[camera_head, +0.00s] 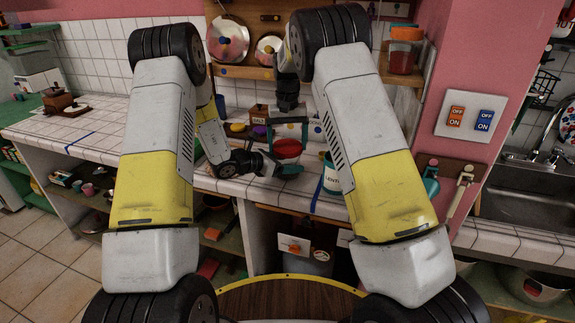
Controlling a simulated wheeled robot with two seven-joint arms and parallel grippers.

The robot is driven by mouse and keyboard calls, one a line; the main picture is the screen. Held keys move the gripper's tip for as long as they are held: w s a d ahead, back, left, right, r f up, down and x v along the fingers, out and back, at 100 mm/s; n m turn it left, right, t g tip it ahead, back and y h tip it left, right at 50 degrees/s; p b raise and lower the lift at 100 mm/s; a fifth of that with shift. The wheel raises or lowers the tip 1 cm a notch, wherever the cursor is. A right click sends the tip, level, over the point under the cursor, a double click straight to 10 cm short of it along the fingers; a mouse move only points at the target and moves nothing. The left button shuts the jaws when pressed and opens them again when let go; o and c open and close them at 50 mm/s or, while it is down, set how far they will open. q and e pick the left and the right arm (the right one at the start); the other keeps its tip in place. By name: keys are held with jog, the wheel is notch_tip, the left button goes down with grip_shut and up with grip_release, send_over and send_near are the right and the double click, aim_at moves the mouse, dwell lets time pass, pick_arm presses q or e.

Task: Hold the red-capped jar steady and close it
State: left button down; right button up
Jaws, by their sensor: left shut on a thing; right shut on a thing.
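The red-capped jar stands upright on the white tiled counter (105,140), between my two grippers. Its red cap (288,149) shows in the head view, while most of the jar body is hidden. My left gripper (286,168) comes in from the left, low at the jar, and is shut on the jar body. My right gripper (289,136) points down from above, with its teal fingers on either side of the cap, and is shut on the red cap. I cannot tell whether the cap is fully seated on the jar.
A white-and-teal labelled canister (331,178) stands just right of the jar. Small items, including a yellow one (237,127), sit behind it. A wooden rack (262,62) with pan lids is on the wall. The counter's left part is mostly clear; a sink (525,190) is at right.

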jog(key=m, duration=0.2)
jog(key=shift+m, duration=0.3)
jog(key=o, duration=1.4)
jog(key=shift+c, duration=0.2)
notch_tip(320, 180, up, 12)
pick_arm(q)
grip_release()
